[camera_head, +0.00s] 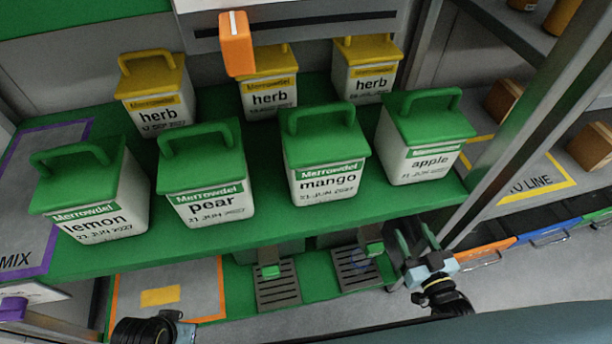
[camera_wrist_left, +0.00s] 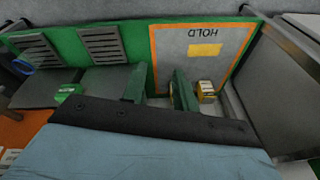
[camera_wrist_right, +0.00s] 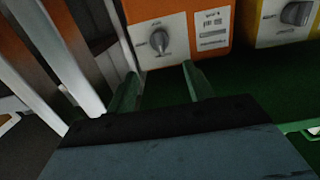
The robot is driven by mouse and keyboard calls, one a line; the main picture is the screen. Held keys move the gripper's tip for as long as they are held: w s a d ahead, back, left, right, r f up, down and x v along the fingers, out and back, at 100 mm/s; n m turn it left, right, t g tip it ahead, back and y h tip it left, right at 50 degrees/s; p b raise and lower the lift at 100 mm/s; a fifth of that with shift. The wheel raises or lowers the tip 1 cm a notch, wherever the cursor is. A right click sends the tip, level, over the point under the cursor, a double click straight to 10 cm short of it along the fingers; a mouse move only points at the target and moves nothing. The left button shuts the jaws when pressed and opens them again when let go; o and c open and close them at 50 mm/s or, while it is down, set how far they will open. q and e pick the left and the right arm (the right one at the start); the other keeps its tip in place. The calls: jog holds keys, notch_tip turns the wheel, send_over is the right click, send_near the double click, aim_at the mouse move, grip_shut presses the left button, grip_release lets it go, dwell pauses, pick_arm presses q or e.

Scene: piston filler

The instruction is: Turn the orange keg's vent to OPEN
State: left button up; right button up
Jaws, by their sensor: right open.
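The orange keg (camera_wrist_right: 215,14) is at the top of the right wrist view, with part of its body cut off. Its grey vent knob (camera_wrist_right: 159,41) sits on a white plate, its grip roughly upright in the picture; the small markings are unreadable. My right gripper (camera_wrist_right: 162,92) is open and empty, its fingers below the knob in the picture and apart from it. In the head view my right gripper (camera_head: 412,240) is at the lower right, beside the shelf's front edge. I cannot make out the keg there. My left gripper (camera_wrist_left: 158,90) is open and empty near the HOLD mat.
A yellow keg (camera_wrist_right: 280,32) with its own knob stands right of the orange one. A post (camera_wrist_right: 72,55) rises at the left. In the head view, green-lidded tubs and yellow-lidded herb tubs fill the green shelf (camera_head: 330,232). The HOLD mat (camera_wrist_left: 205,72) holds a small yellow-topped item.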

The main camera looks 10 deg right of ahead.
pick_arm(q)
jog(key=d+r+b, duration=0.3)
jog(key=r+b, duration=0.1)
jog(key=r, duration=0.6)
jog(key=shift+s+t+h, duration=0.3)
jog(key=shift+t, duration=0.1)
pick_arm(e)
jog(key=w+r, duration=0.1)
jog(key=w, duration=1.3)
jog(key=shift+a+t, duration=0.4)
jog(key=shift+a, duration=0.05)
jog(key=shift+s, duration=0.1)
jog(key=c, duration=1.1)
